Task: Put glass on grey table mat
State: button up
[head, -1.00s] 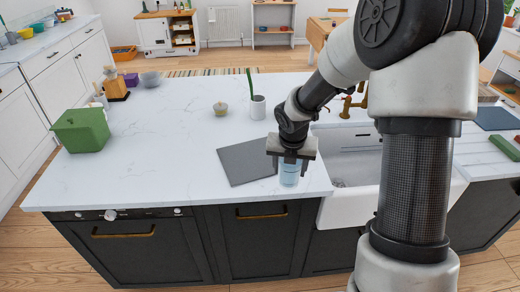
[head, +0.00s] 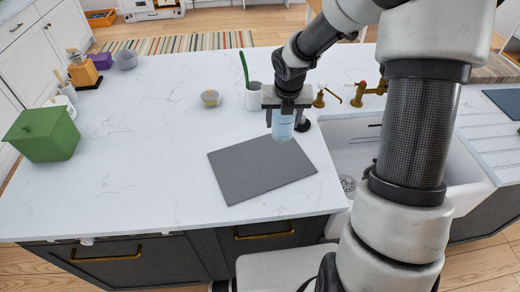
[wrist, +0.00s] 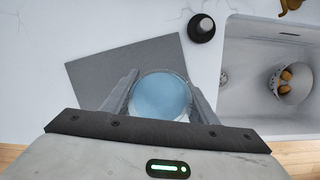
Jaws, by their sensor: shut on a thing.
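The glass (head: 283,127) is light blue and looks upright. It also shows from above in the wrist view (wrist: 160,97), between the two fingers. My gripper (head: 284,116) is shut on the glass, pointing down. The grey table mat (head: 245,175) lies flat on the white counter, and it also fills the middle of the wrist view (wrist: 100,72). In the head view the glass overlaps the mat's far right edge. I cannot tell whether the glass touches the mat or is held above it.
A white cup with a green item (head: 255,95) stands just behind my gripper. A small bowl (head: 210,98) sits further left, and a green box (head: 42,135) at far left. The sink (head: 350,150) and brass tap (head: 370,92) lie to the right. The counter's left middle is clear.

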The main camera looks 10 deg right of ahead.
aim_at(284, 124)
jog(key=shift+w+f, duration=0.15)
jog(key=shift+f, duration=0.2)
jog(key=shift+f+b, duration=0.55)
jog(key=shift+f, duration=4)
jog(key=shift+f, duration=0.15)
jog(key=o, duration=1.5)
jog(key=shift+r, duration=0.55)
jog(key=p+v, duration=0.1)
jog(key=v, duration=1)
jog(key=shift+s, duration=0.25)
